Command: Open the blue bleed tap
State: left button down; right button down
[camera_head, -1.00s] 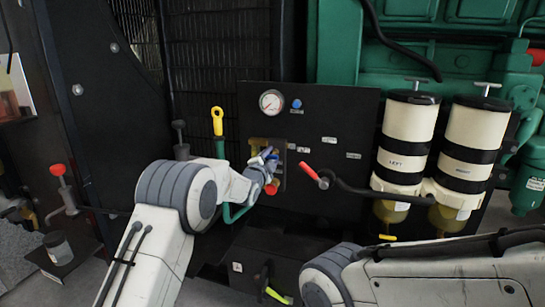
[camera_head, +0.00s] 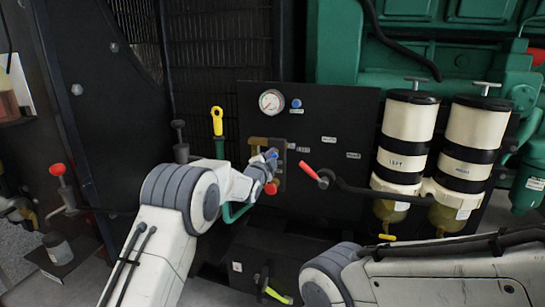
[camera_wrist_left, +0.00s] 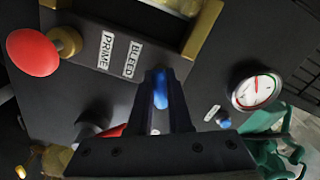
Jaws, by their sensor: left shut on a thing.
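The blue bleed tap (camera_wrist_left: 160,90) shows between my left gripper's fingers in the left wrist view, close to the BLEED label (camera_wrist_left: 132,58). My left gripper (camera_wrist_left: 164,85) is shut on it. In the head view my left gripper (camera_head: 271,162) is at the black panel (camera_head: 335,115), beside brass fittings, with a bit of blue at its tip. The fingers hide most of the tap, so I cannot tell how far it is turned. My right arm crosses the lower right of the head view; its gripper is out of view.
A gauge (camera_head: 271,102) and a small blue knob (camera_head: 296,103) are above the tap. A red knob (camera_wrist_left: 32,52) is near the PRIME label (camera_wrist_left: 107,48). A red-handled lever (camera_head: 310,170) is right of my gripper, before two filters (camera_head: 408,130). A yellow-topped dipstick (camera_head: 217,121) stands left.

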pick_arm(q)
jog(key=n, duration=0.5)
jog(key=shift+a+n+b, duration=0.1)
jog(key=shift+n+b, duration=0.2)
jog(key=shift+b, duration=0.1)
jog(key=n, duration=0.5)
jog(key=shift+f+n, duration=0.1)
jog(key=shift+n, duration=0.2)
jog(key=n+p, duration=0.1)
jog(key=n, duration=0.9)
jog(key=shift+n+p, duration=0.4)
jog(key=shift+n, duration=0.5)
jog(key=c, duration=0.8)
grip_release()
jog(key=shift+c, duration=0.2)
